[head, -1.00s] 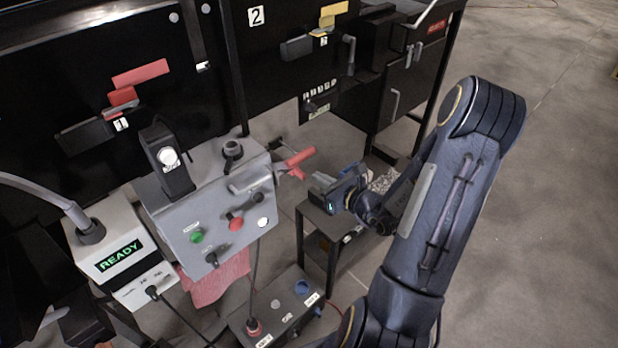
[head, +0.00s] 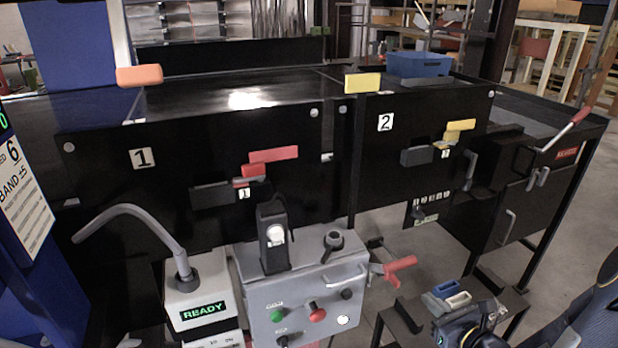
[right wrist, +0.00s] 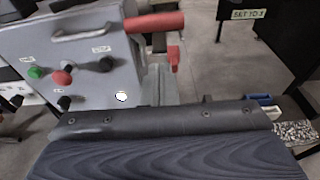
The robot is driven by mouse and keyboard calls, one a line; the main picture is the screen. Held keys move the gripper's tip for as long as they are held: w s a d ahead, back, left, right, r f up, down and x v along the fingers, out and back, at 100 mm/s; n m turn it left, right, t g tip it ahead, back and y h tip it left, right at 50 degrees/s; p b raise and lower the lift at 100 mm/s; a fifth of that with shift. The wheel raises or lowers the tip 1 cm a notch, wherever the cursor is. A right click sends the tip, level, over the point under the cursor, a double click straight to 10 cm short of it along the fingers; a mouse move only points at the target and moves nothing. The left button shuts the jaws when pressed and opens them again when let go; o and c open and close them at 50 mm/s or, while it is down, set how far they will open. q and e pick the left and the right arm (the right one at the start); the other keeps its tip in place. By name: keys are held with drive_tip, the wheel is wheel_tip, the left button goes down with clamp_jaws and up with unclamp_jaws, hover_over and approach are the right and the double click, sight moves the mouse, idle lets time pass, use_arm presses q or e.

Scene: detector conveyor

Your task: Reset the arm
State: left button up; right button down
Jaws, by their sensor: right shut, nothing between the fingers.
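My right arm (head: 590,310) comes in at the lower right of the head view. Its dark gripper (head: 466,328) is low over the small black stand, right of the red T-handle (head: 400,265) and apart from it. The gripper is shut and holds nothing. In the right wrist view, my dark gripper body (right wrist: 165,135) fills the bottom, with the red handle (right wrist: 155,22) beyond it. The fingertips are hard to make out. My left gripper is in neither view.
A grey control box (head: 305,290) with green and red buttons stands left of the gripper. Beside it is a READY display unit (head: 198,285). The small stand (head: 400,318) holds pieces with blue and white parts (head: 450,290). Black conveyor housings (head: 100,190) span behind.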

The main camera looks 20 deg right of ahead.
drive_tip(key=s+a+r+n+g+y, duration=0.1)
drive_tip(key=a+r+n+g+y, duration=0.25)
drive_tip(key=a+n, duration=0.45)
drive_tip(key=s+a+r+n+g+y, duration=0.2)
drive_tip(key=a+r+n+y, duration=0.4)
drive_tip(key=a, duration=0.4)
drive_tip(key=s+a+n+g+h, duration=0.1)
drive_tip(key=s+a+n+g, duration=0.3)
drive_tip(key=s+a+n, duration=0.45)
drive_tip(key=s+d+n+h, duration=0.3)
drive_tip(key=d+n+h, duration=0.3)
drive_tip(key=n, duration=0.5)
drive_tip(key=shift+s+d+f, duration=0.3)
drive_tip(key=shift+s, duration=0.05)
